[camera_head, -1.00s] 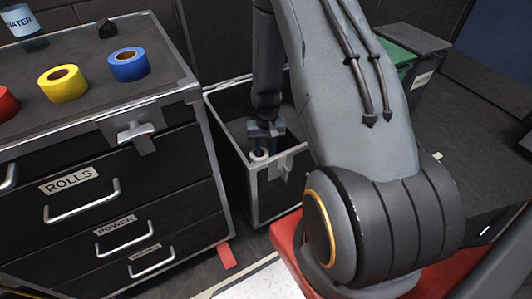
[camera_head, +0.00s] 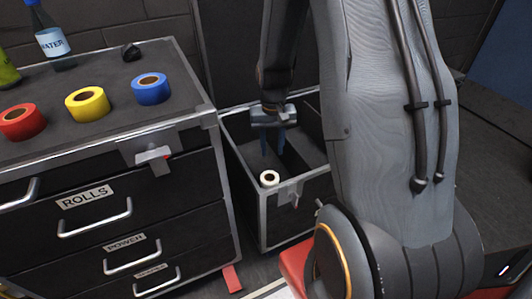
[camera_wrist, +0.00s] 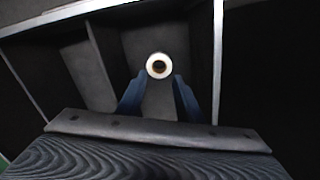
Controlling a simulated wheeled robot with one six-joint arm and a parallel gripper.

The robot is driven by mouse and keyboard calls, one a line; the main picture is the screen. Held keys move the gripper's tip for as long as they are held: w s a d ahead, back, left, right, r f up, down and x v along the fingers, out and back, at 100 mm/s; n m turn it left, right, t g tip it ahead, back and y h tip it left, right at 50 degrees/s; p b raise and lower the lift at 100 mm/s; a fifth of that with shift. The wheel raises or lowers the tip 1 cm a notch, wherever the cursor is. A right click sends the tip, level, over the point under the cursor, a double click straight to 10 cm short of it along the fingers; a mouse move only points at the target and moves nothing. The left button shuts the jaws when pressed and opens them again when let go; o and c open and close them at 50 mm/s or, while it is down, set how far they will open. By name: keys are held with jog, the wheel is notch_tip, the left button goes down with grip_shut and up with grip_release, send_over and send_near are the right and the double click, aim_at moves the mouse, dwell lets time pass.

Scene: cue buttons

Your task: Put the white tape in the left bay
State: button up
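The white tape (camera_head: 269,178) is a small roll inside the open dark bin (camera_head: 262,222) with metal edges, near its front wall. In the wrist view the white tape (camera_wrist: 159,58) lies on the bin floor, between a dark divider (camera_wrist: 100,65) on the left and a pale rim on the right. My gripper (camera_head: 273,155) hangs over the bin with its blue fingers pointing down, above and behind the tape. In the wrist view my gripper (camera_wrist: 159,78) is open, its fingers apart and empty. I cannot tell how far above the tape the tips are.
A drawer cabinet (camera_head: 110,145) stands left of the bin. It carries red tape (camera_head: 22,122), yellow tape (camera_head: 87,104), blue tape (camera_head: 151,89) and a water bottle (camera_head: 53,42). My arm hides the space right of the bin.

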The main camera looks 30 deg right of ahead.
jog(key=s+a+r+n, duration=0.1)
jog(key=s+a+r, duration=0.5)
jog(key=s+r, duration=0.3)
jog(key=s+a+r+n, duration=0.2)
jog(key=s+a+r, duration=0.4)
jog(key=s+r, duration=0.3)
jog(key=shift+r+n, duration=0.2)
jog(key=shift+n, duration=0.1)
jog(key=shift+a, duration=0.1)
notch_tip(320, 180, up, 6)
jog(key=s+p, duration=0.1)
jog(key=p, duration=0.9)
jog(key=shift+d+p, duration=0.4)
jog(key=shift+d, duration=0.05)
jog(key=shift+f, duration=0.15)
